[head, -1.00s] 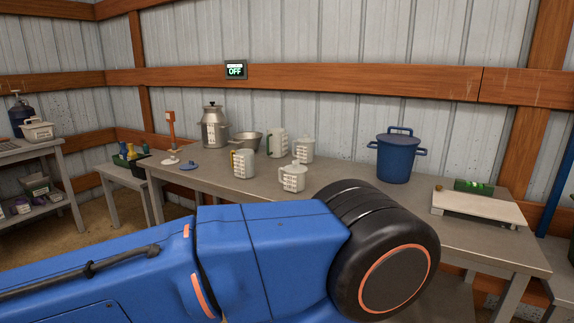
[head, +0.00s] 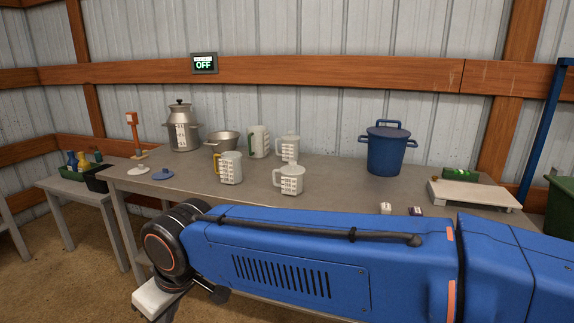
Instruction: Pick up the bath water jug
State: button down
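Several pale jugs with label panels stand upright on the grey table. One has a yellow handle (head: 231,168), one has a green handle (head: 259,141), and two more are whitish, one at the back (head: 288,147) and one at the front (head: 289,180). The label text is too small to read, so I cannot tell which is the bath water jug. My blue arm crosses the lower picture in front of the table. Its far end hangs at the lower left, and my gripper's fingers do not show.
The table (head: 335,174) also holds a metal can (head: 181,130), a metal bowl (head: 222,141), a blue lidded pot (head: 386,152), a white board (head: 475,195), and two small items near the front. An OFF sign (head: 204,63) hangs on the wall. Floor is clear at lower left.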

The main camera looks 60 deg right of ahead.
aim_at(231, 161)
jog(key=z, duration=1.35)
